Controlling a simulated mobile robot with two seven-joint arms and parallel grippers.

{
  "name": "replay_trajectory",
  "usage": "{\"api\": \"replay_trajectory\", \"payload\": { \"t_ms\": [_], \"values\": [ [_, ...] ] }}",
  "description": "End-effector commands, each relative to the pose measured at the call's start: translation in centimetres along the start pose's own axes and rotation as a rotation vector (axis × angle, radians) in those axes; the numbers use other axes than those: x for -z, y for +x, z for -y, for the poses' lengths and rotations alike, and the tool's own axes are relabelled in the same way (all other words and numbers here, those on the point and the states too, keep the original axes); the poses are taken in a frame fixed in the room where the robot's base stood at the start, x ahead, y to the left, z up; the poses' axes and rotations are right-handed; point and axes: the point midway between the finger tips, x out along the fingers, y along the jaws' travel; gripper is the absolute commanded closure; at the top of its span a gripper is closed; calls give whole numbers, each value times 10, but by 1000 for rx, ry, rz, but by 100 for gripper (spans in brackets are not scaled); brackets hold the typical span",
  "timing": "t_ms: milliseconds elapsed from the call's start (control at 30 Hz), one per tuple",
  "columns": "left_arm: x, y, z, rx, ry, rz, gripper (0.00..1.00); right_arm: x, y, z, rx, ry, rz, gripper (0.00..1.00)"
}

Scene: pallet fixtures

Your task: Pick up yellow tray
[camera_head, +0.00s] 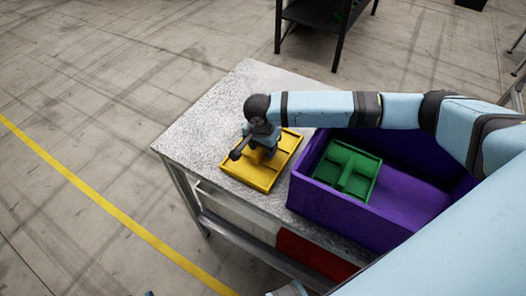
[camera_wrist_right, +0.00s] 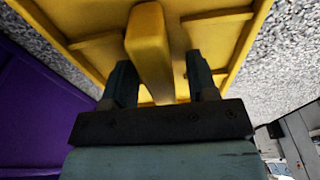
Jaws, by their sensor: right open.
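The yellow tray (camera_head: 246,177) lies on the speckled grey table top, left of the purple crate. A raised yellow bar stands in its middle and fills the centre of the right wrist view (camera_wrist_right: 150,45). My right gripper (camera_head: 258,150) is over the tray, pointing down. In the right wrist view my right gripper (camera_wrist_right: 160,78) is open, with one finger on each side of the bar and gaps showing between. The gripper and wrist hide part of the tray's middle in the head view. I do not see my left gripper.
The purple crate (camera_head: 330,200) stands close to the tray's right, with a green divided tray (camera_head: 347,171) inside it. The table top (camera_head: 215,110) is clear behind and left of the yellow tray. A red bin (camera_head: 312,258) sits below the table's front edge. A dark shelf (camera_head: 325,12) stands behind.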

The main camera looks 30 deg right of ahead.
Motion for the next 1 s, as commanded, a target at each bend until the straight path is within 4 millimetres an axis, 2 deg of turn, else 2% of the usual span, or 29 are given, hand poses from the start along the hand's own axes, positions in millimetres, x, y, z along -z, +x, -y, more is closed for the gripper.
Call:
{"api": "replay_trajectory", "payload": {
  "t_ms": [33, 67, 200, 267, 300, 567, 733, 867, 1000],
  "values": [
    [0, 0, 0, 0, 0, -1, 57, 0, 0, 0, 0, 0, 0, 47],
    [0, 0, 0, 0, 0, -1, 57, 0, 0, 0, 0, 0, 0, 51],
    [1, 0, 0, 0, 0, -3, 57, 0, 0, 0, 0, 0, 0, 84],
    [1, 0, 0, 0, 0, -3, 57, 0, 0, 0, 0, 0, 0, 97],
    [1, 0, 0, -1, 0, -4, 57, 0, 0, 0, 0, 0, 0, 100],
    [1, 0, 0, -1, 0, -4, 57, 0, -2, 0, 1, 0, 0, 100],
    [2, -1, 0, -1, 1, -3, 57, 2, -11, 0, 1, 1, 0, 100],
    [2, -1, 0, -1, 2, -4, 57, 3, -28, 0, 2, 0, 1, 100],
    [4, -3, 0, 0, 4, -5, 57, 7, -59, 1, 4, 0, 0, 100]
  ]
}}
